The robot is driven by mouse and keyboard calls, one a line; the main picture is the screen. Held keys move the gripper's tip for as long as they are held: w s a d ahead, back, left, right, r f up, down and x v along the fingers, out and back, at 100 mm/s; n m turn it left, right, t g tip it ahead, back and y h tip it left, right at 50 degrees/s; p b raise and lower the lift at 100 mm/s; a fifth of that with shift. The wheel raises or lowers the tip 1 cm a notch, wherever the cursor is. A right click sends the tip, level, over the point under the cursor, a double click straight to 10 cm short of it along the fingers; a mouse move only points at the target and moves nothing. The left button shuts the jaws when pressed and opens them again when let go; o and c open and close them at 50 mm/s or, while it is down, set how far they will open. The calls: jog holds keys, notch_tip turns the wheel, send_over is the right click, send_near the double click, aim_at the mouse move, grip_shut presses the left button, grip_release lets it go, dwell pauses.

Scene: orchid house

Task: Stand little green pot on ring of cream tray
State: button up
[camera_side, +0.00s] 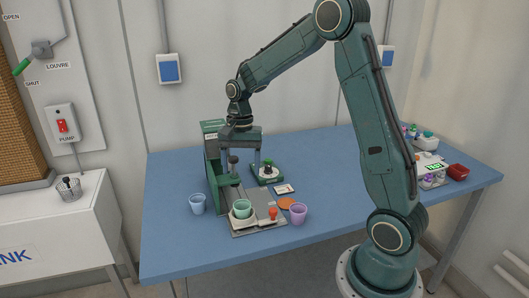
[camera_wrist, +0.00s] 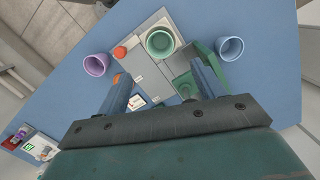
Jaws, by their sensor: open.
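The little green pot (camera_side: 242,208) stands upright in the side view, on a round cream piece (camera_side: 243,222) at the front of a pale grey plate (camera_side: 265,224). In the wrist view I look down into the open mouth of the pot (camera_wrist: 160,43). I cannot tell whether the cream piece is the tray's ring. My gripper (camera_side: 240,168) is open and empty, pointing down above and behind the pot, clear of it. In the wrist view my gripper (camera_wrist: 160,77) shows two spread fingers, with the pot beyond their tips.
A green machine (camera_side: 213,160) stands behind the plate. A pale blue cup (camera_side: 197,203) is to the left. A purple cup (camera_side: 298,213), an orange disc (camera_side: 286,203) and a red-orange knob (camera_side: 273,214) are to the right.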

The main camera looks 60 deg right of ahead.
jog(key=s+a+r+n+t+h, duration=0.1)
jog(key=s+a+r+n+t, duration=0.2)
jog(key=s+a+r+n, duration=0.55)
jog(key=s+a+r+n+t, duration=0.1)
jog(key=s+r+n, duration=0.1)
jog(key=s, duration=0.4)
jog(key=s+a+r+n+t, duration=0.2)
jog(key=s+n, duration=0.1)
jog(key=s, duration=0.4)
jog(key=shift+a+r, duration=0.2)
jog(key=shift+a, duration=0.05)
